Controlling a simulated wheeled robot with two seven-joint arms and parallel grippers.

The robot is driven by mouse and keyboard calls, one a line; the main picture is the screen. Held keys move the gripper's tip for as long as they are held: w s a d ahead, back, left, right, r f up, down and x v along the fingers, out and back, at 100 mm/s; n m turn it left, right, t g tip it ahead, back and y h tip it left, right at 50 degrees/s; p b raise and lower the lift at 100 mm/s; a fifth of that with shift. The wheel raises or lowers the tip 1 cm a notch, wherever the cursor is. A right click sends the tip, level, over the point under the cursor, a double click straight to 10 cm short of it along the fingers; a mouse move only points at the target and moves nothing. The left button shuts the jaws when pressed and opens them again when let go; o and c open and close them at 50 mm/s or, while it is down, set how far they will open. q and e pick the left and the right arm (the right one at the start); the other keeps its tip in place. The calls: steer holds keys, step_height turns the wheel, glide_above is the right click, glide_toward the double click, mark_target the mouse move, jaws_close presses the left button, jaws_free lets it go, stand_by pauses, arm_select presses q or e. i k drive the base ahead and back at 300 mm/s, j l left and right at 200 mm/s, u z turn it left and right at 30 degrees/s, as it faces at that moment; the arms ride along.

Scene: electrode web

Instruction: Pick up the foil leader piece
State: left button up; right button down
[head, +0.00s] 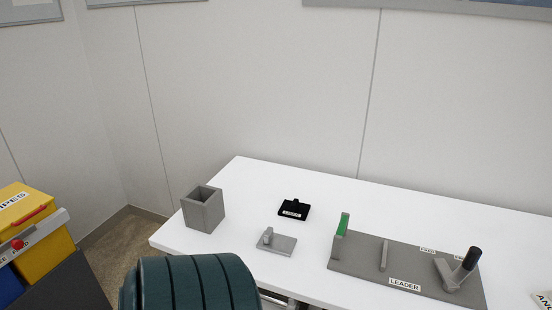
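I cannot pick out a foil leader piece with certainty. A small black block (294,209) with a white label too small to read lies on the white table (400,202). A grey fixture plate (410,276) labelled LEADER lies to its right. The plate carries a green-faced upright (342,225) at its left end, a thin grey post (384,255) and a lever with a black handle (472,259). No foil sheet can be told apart on it. Neither of my grippers shows clearly in the head view.
A grey open box (203,209) stands at the table's left end. A ribbed dark teal cylinder (190,285) blocks the lower left. A yellow bin (42,245) stands at far left.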

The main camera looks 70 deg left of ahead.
mark_target(270, 242)
steer(key=i+l, duration=0.15)
steer(key=i, duration=0.25)
steer(key=i+l, duration=0.15)
steer(key=i, duration=0.25)
steer(key=i+l, duration=0.15)
steer(key=i, duration=0.25)
steer(key=u, duration=3)
